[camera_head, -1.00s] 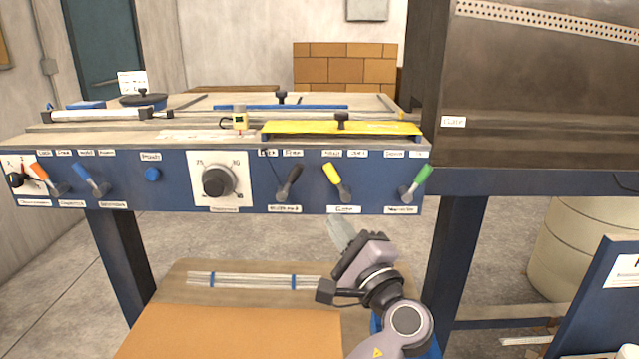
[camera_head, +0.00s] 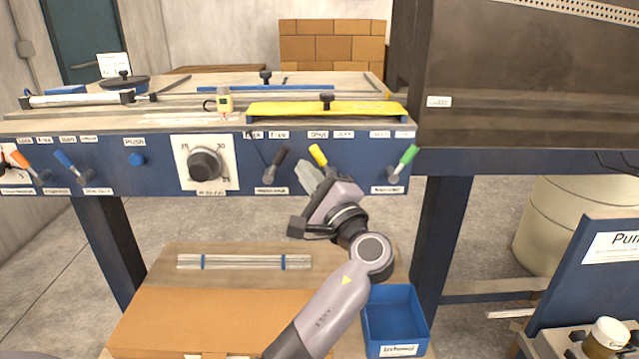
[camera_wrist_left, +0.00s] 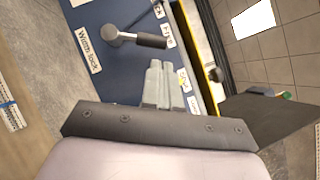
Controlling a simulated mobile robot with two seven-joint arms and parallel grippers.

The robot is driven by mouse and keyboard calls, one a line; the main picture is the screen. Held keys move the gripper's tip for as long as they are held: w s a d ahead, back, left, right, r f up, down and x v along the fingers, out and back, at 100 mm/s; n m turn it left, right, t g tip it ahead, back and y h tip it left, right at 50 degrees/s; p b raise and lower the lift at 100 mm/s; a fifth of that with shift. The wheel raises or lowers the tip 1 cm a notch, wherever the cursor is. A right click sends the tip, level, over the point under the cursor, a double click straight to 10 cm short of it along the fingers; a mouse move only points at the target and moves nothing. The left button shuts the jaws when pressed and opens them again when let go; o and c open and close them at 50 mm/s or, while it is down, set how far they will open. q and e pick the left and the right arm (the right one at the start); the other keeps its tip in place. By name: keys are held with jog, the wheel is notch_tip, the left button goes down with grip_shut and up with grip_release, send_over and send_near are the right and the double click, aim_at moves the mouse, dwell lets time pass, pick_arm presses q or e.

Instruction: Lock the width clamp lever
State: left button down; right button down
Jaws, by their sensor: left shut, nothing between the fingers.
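The width clamp lever is a black-handled lever (camera_head: 275,163) on the blue front panel (camera_head: 110,172), above a small label. In the left wrist view the same lever (camera_wrist_left: 150,41) shows large, with a grey round pivot and a label reading "Width lock" (camera_wrist_left: 88,50). Its handle leans up and to the right in the head view. My left gripper (camera_head: 304,171) is shut and empty. Its fingertips are just right of the black lever, in front of the panel, and look apart from it. The gripper hides the base of the yellow lever (camera_head: 318,155). My right gripper is not in view.
A green lever (camera_head: 406,157) is to the right on the panel. A round dial (camera_head: 205,164), a blue push knob (camera_head: 137,159), a blue lever (camera_head: 66,162) and an orange lever (camera_head: 24,162) are to the left. A blue bin (camera_head: 396,310) and a cardboard box (camera_head: 190,315) sit below.

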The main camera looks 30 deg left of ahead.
aim_at(277, 160)
pick_arm(q)
jog(key=shift+x, duration=1.6)
